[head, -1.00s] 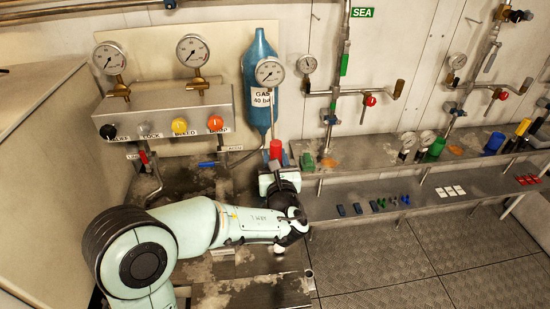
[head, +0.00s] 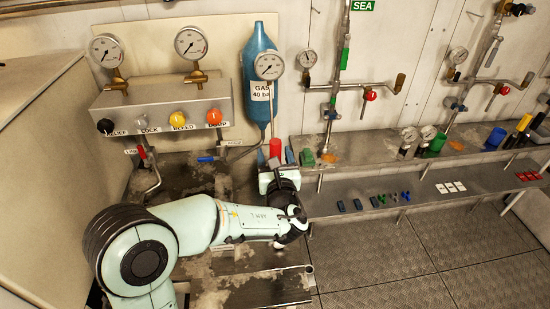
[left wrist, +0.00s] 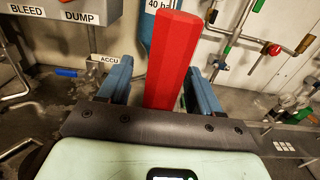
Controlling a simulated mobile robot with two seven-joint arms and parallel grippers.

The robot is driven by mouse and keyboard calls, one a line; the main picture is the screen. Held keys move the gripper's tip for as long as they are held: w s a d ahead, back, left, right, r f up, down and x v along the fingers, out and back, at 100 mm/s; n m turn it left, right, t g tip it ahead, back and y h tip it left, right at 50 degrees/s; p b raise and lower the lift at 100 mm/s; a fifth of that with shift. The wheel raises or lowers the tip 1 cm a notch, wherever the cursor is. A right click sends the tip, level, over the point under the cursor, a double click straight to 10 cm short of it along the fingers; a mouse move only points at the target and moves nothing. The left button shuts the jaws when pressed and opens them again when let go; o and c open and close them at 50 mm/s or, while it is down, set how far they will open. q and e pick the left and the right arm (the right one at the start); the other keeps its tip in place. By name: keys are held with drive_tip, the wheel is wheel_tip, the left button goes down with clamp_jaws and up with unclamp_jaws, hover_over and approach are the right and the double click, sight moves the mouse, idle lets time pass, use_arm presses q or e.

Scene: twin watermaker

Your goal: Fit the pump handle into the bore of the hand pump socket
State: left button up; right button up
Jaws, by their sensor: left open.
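A red bar (head: 275,147), which looks like the pump handle's grip, stands upright below the blue gas bottle in the head view. It fills the middle of the left wrist view (left wrist: 172,60). My left gripper (head: 276,160) is open at the bar. In the left wrist view its two blue fingers (left wrist: 160,70) stand either side of the bar, with gaps visible. The bar's lower end is hidden behind the gripper body. I cannot make out the hand pump socket or its bore. My right gripper is not in view.
A gauge panel (head: 165,112) with coloured knobs is at the left. The blue gas bottle (head: 260,75) is just behind the red bar. A metal shelf (head: 375,150) with small parts runs to the right. The floor (head: 400,250) there is clear.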

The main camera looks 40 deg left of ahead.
use_arm(q)
drive_tip(key=b+v, duration=0.1)
drive_tip(key=v, duration=1.2)
drive_tip(key=shift+s, duration=0.15)
drive_tip(key=shift+d, duration=0.1)
